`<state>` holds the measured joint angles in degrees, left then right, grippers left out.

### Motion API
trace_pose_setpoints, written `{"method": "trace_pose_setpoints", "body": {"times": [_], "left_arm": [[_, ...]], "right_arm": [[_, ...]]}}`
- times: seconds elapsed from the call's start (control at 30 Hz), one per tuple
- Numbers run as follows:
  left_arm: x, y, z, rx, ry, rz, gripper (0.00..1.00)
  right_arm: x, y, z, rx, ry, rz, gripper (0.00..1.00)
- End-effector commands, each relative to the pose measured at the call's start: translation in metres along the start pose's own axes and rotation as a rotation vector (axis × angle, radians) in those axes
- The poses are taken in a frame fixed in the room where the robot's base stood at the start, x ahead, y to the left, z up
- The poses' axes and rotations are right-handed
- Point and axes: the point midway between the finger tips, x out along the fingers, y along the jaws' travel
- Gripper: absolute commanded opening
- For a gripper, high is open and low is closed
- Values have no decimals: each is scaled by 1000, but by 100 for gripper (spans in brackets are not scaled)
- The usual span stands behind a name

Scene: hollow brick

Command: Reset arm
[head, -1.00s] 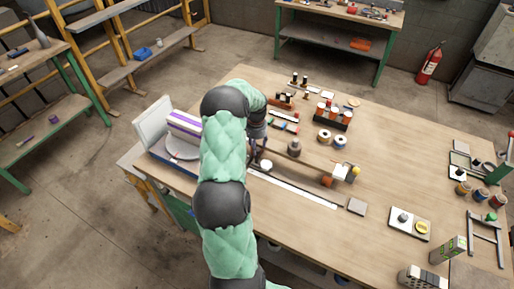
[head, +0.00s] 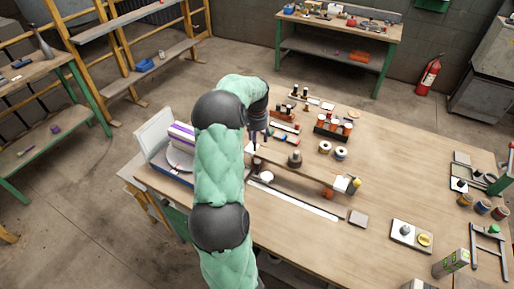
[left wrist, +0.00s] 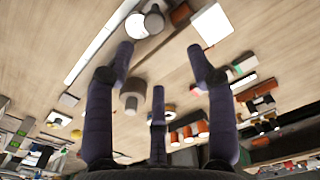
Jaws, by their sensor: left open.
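My left arm, in a green padded sleeve, reaches over the wooden workbench (head: 400,180) in the head view. My left gripper (head: 258,140) hangs above the left part of the bench, partly hidden behind the arm. In the left wrist view its dark fingers are spread open around empty space (left wrist: 160,62). A grey cylindrical object (left wrist: 132,96) shows beyond the fingers, apart from them as far as I can see. My right gripper is not in view.
A rack of orange-capped bottles (head: 333,125) and two spools (head: 325,148) stand right of the gripper. A white machine with a purple stripe (head: 180,135) is left of the arm. A long white strip (head: 300,202) lies nearer the front. The bench's middle right is mostly clear.

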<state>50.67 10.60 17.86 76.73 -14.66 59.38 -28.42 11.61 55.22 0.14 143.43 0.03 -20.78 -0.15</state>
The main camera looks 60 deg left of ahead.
Motion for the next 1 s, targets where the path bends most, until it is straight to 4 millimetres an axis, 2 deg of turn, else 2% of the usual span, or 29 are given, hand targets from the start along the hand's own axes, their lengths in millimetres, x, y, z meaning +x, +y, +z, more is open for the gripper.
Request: {"method": "trace_pose_setpoints", "body": {"times": [0.2,0.8,0.9,1.0], "left_arm": [[-14,0,-1,1,2,-1,56],[-14,0,0,0,1,0,56],[-20,0,0,0,1,0,56],[-37,0,0,0,1,-1,56]], "right_arm": [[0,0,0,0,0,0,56],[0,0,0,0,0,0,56],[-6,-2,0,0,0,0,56],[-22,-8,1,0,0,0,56]]}}
